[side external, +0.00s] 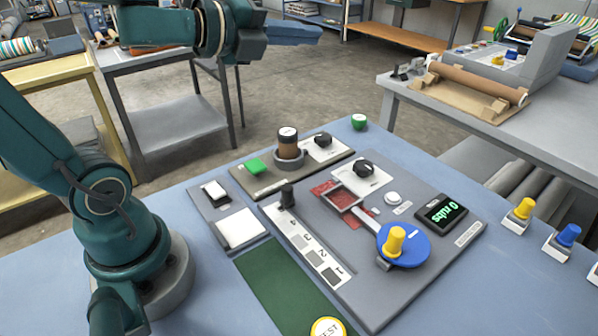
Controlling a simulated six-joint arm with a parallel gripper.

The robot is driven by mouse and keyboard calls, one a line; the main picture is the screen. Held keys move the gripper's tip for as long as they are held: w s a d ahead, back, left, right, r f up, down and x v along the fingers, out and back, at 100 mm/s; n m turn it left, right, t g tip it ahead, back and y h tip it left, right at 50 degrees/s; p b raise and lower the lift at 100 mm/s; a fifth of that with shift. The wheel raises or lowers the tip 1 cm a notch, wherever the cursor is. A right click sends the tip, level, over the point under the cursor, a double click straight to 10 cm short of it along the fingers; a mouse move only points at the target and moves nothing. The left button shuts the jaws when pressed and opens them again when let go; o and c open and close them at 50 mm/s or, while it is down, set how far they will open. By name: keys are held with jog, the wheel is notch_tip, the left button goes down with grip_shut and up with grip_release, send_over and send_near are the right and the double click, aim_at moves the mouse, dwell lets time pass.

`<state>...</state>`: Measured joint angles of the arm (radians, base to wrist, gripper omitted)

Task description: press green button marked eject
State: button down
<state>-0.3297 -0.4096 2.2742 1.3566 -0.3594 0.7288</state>
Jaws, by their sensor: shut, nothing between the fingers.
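A round green button (359,122) with a small pale mark on top sits near the far edge of the blue table. Any lettering on either is too small to read. My gripper (312,33) is at the top of the view, raised above and beyond the table's far edge, pointing right. Its fingers are shut and empty, well apart from both green things.
The control board (400,290) carries black knobs (365,165), a blue disc with a yellow knob (396,240) and a green-lit display (441,212). A brown cylinder (288,142) stands near the green square. Yellow (524,208) and blue (569,235) buttons stand right.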

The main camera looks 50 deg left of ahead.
notch_tip(320, 180, down, 4)
jog(key=m+g+h, duration=0.2)
jog(key=m, duration=0.3)
jog(key=m+g, duration=0.2)
jog(key=g, duration=0.3)
send_over(249, 167)
notch_tip(249, 167, down, 10)
jog(key=shift+r, duration=0.2)
jog(key=shift+f, duration=4.4)
jog(key=shift+f, duration=0.15)
jog(key=shift+f, duration=0.25)
